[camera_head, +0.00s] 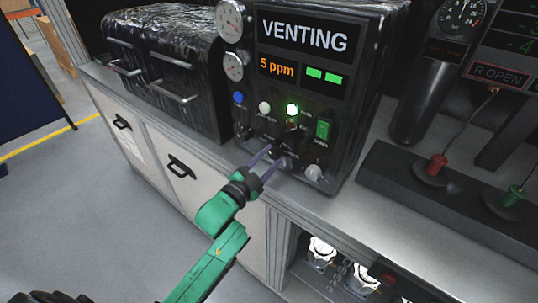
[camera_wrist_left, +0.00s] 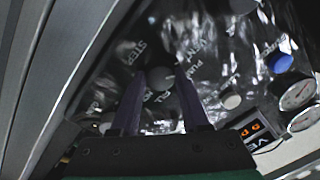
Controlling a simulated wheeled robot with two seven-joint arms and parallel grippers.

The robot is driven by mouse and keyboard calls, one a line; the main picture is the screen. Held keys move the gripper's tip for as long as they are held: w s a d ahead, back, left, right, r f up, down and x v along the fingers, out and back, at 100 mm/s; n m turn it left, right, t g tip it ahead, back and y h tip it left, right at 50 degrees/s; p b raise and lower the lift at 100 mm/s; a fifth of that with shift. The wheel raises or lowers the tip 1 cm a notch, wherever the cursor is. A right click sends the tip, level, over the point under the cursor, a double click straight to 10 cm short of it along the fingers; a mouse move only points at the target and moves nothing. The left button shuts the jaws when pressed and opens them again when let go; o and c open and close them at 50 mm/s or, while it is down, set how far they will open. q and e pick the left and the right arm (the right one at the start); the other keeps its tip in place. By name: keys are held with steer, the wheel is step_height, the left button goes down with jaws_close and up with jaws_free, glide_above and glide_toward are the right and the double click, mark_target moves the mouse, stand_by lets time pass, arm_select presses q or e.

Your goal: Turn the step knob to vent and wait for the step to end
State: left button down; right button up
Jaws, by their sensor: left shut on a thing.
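The black control box (camera_head: 300,75) stands on the bench, and its screen (camera_head: 304,37) reads "VENTING". Below it are an orange "5 ppm" readout (camera_head: 277,68) and two green bars (camera_head: 326,76). The knob's exact pointing is hard to tell. My right gripper is out of view.
At right, a dark base (camera_head: 450,200) carries a red plug (camera_head: 437,165) and a green plug (camera_head: 515,195).

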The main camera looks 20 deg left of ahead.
arm_select(q)
steer(key=shift+n+p, duration=0.5)
steer(key=shift+n, duration=0.7)
steer(key=shift+c, duration=2)
jaws_free()
steer(key=shift+s+a+f, duration=0.1)
steer(key=shift+s+f, duration=0.05)
steer(key=shift+s, duration=0.15)
steer(key=r+b+v, duration=0.1)
steer(key=b+v, duration=0.3)
steer(key=v, duration=1)
steer(key=shift+f, duration=0.25)
